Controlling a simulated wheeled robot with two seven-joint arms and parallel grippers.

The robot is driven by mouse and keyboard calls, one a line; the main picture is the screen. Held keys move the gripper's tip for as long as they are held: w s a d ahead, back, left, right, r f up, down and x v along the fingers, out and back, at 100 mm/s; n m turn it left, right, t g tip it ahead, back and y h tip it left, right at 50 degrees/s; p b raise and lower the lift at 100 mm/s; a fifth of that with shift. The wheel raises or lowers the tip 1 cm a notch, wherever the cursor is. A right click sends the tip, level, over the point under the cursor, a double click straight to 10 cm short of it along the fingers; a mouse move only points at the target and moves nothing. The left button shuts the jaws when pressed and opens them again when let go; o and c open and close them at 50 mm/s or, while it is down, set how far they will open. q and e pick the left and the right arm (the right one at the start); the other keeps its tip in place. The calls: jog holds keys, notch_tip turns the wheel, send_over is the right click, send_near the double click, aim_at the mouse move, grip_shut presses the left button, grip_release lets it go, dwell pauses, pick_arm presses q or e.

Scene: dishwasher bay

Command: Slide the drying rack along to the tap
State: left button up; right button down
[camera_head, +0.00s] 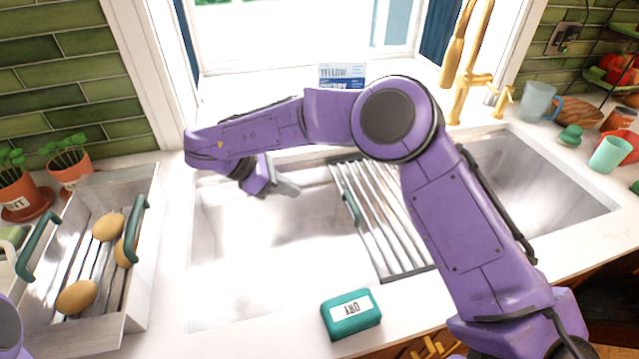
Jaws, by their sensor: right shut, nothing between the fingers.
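The drying rack (385,235) is a slatted metal grid lying across the sink from back to front. A green handle (351,210) stands on its left side, and my right arm covers part of its right side. The gold tap (462,75) rises behind the sink to the right of the rack. My right gripper (288,189) is shut and empty over the left part of the sink, left of the rack's handle and apart from it. My left gripper is out of view.
A metal bin (137,290) with green handles and several brown, potato-like items stands left of the sink (250,250). A teal "DRY" block (351,314) lies on the front counter. Cups (609,153) crowd the right counter. The right basin (540,180) looks empty.

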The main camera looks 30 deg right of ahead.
pick_arm(q)
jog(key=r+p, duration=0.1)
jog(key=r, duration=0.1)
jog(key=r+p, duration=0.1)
jog(key=p, duration=0.1)
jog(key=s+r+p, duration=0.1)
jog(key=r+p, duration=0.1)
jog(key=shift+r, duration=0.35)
pick_arm(e)
jog(key=s+d+r+x, duration=0.1)
jog(key=d+r+x, duration=0.1)
jog(key=x, duration=1)
jog(key=shift+d, duration=0.2)
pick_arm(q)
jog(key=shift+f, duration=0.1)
pick_arm(e)
jog(key=shift+d+f, duration=0.1)
jog(key=shift+f, duration=0.1)
